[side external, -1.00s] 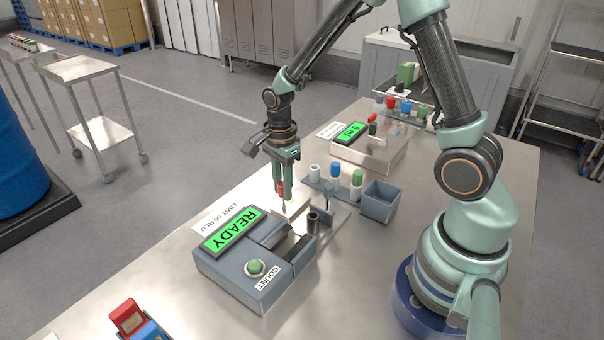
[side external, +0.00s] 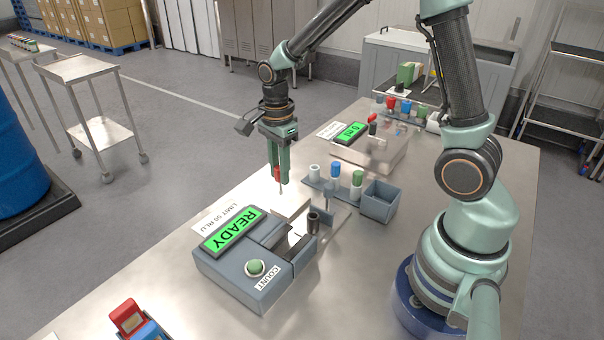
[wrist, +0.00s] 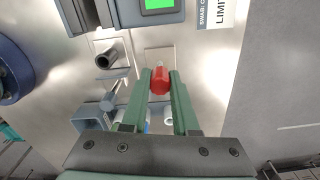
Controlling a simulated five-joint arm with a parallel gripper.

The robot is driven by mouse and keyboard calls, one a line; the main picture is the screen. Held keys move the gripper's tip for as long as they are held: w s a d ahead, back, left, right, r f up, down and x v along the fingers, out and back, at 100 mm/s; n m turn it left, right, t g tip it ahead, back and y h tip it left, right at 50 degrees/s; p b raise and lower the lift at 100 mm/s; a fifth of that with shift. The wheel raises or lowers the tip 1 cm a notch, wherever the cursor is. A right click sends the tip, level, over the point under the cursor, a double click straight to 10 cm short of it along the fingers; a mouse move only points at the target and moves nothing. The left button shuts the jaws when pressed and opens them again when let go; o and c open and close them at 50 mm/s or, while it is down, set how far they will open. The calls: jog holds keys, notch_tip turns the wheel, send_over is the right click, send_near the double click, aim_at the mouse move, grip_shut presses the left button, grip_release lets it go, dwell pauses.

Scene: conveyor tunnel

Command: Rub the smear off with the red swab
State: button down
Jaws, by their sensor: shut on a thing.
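My gripper (side external: 279,170) is shut on the red swab (side external: 277,176), which hangs upright with its pale tip down. In the wrist view the swab's red cap (wrist: 160,84) sits between my two green fingers. A pale square plate (side external: 292,207) lies on the bench behind the READY device, just below and to the right of the swab tip. The plate also shows past the swab in the wrist view (wrist: 158,56). The tip appears apart from the plate. I cannot make out the smear in either view.
The grey READY device (side external: 243,268) stands in front, with a dark upright tube (side external: 313,221) beside it. A rack with white, blue and green swabs (side external: 335,185) and a grey open bin (side external: 380,201) stand to the right. A second display device (side external: 366,146) is further back.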

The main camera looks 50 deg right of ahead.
aim_at(281, 190)
jog(key=shift+r, duration=0.55)
jog(key=shift+r, duration=0.15)
jog(key=shift+r, duration=1.35)
jog(key=shift+f, duration=3.55)
jog(key=shift+f, duration=1)
jog(key=shift+d, duration=0.1)
